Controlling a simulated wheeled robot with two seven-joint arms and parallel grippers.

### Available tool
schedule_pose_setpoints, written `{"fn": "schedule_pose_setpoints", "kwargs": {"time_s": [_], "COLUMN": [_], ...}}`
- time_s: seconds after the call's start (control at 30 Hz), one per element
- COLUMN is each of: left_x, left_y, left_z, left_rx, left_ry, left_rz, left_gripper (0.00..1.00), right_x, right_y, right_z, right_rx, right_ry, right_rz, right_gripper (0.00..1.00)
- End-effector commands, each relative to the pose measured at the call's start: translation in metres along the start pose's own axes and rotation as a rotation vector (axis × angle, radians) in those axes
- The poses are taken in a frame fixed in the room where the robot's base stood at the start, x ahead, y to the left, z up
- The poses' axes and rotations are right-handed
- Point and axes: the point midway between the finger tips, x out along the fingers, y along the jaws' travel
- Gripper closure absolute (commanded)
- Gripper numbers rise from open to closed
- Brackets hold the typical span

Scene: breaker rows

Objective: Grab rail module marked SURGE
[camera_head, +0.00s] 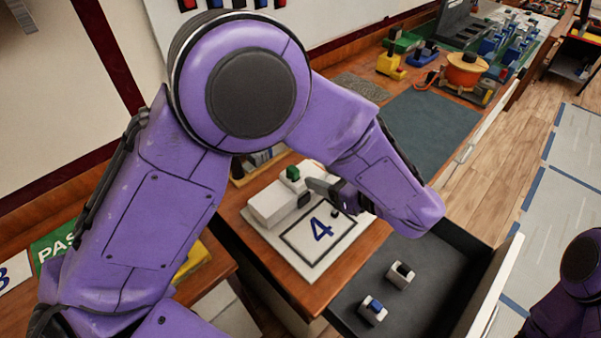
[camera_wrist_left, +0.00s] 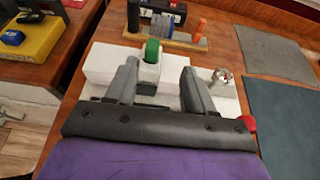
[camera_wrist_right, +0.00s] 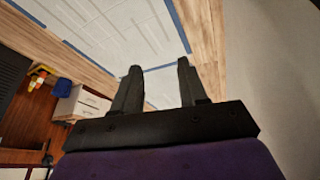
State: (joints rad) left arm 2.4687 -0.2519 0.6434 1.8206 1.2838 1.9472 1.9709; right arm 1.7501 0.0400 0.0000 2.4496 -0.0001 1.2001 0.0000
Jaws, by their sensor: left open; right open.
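A module with a green top (camera_head: 292,174) stands at the white block (camera_head: 270,203) behind the board marked 4. It also shows in the left wrist view (camera_wrist_left: 152,52), between and just beyond the fingertips. My left gripper (camera_head: 312,190) is open and close to this module, with nothing held. Two more white modules lie in the open drawer, one with a black top (camera_head: 401,273) and one with a blue top (camera_head: 373,308). No SURGE marking is legible on any of them. My right gripper (camera_wrist_right: 160,72) is open and empty, over the floor away from the table.
The white board marked 4 (camera_head: 335,240) lies on the wooden table. The open dark drawer (camera_head: 440,262) juts out in front. A teal mat (camera_head: 430,125) leaves clear room farther back. An orange pot-like object (camera_head: 465,70) and several coloured tools stand beyond it.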

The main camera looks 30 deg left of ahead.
Motion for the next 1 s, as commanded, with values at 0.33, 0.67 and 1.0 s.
{"fn": "schedule_pose_setpoints", "kwargs": {"time_s": [0.33, 0.67, 1.0], "left_x": [0.052, 0.099, 0.1], "left_y": [0.003, 0.008, 0.008], "left_z": [0.003, -0.003, -0.004], "left_rx": [0.003, 0.0, 0.0], "left_ry": [0.0, 0.0, 0.0], "left_rz": [0.003, 0.001, 0.0], "left_gripper": [0.47, 0.47, 0.96], "right_x": [-0.023, -0.045, -0.044], "right_y": [0.002, 0.004, 0.004], "right_z": [-0.009, -0.018, -0.018], "right_rx": [0.0, 0.0, 0.0], "right_ry": [-0.001, 0.0, -0.001], "right_rz": [0.0, 0.0, 0.0], "right_gripper": [0.57, 0.57, 0.57]}}
